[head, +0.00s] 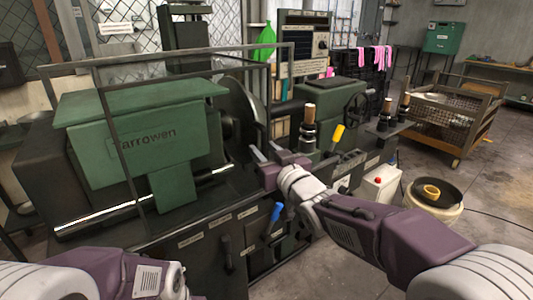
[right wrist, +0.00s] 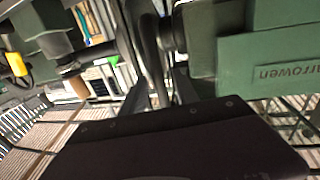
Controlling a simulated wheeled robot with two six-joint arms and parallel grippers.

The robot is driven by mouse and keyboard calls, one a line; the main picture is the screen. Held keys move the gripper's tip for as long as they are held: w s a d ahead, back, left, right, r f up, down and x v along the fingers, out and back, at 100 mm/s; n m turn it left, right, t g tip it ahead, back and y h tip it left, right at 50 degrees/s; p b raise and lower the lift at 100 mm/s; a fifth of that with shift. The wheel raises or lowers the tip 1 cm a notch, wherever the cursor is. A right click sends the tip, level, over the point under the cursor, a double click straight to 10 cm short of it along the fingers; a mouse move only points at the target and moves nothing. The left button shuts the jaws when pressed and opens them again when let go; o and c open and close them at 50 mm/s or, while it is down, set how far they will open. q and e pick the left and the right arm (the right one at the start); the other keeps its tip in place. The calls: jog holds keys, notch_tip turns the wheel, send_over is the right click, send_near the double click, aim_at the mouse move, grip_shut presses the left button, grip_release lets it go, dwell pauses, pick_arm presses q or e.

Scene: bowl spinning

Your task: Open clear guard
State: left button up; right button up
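The clear guard (head: 112,118) is a see-through box with a thin dark frame. It stands lowered over the green headstock marked "arrowen" (head: 150,140) and the round chuck (head: 240,112) in the head view. My right gripper (head: 268,152) is at the guard's right front edge, with its two fingers apart. In the right wrist view the fingers (right wrist: 160,92) also stand apart, with a dark bar rising between or just beyond them. I cannot tell whether they touch the guard. My left arm shows at the lower left, but its gripper is out of view.
The lathe carriage with a yellow handle (head: 338,133) and a blue handle (head: 275,212) is close to my right arm. A white bucket with a dark bowl (head: 450,197) and a wire cart (head: 445,115) stand to the right. Open floor lies between them.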

jog(key=p+v, duration=0.1)
jog(key=v, duration=0.8)
